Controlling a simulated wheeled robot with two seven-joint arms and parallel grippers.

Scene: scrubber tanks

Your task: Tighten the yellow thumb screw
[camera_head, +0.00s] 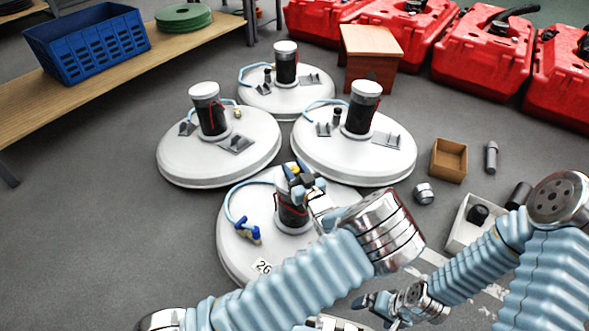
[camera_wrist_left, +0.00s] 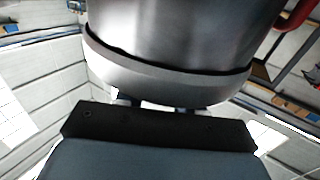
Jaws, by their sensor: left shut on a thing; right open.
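The front tank (camera_head: 236,255) is a white disc labelled 26 with a dark canister (camera_head: 290,216) standing in its middle. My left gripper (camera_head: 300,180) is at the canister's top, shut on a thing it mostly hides. Blue and yellow bits show around its fingers; I cannot tell whether the yellow is the thumb screw. In the left wrist view, a dark metallic cylinder with a pale rim (camera_wrist_left: 165,85) fills the top, close to the gripper. A blue fitting with a yellowish part (camera_head: 246,232) sits left on the front tank. My right gripper (camera_head: 378,304) is open and empty, low in front.
Three similar tanks stand behind: left (camera_head: 180,160), right (camera_head: 390,150) and back (camera_head: 310,98). A cardboard box (camera_head: 449,160), a grey cylinder (camera_head: 491,157) and a white bin (camera_head: 460,235) lie to the right. Bare floor (camera_head: 100,240) is free at left.

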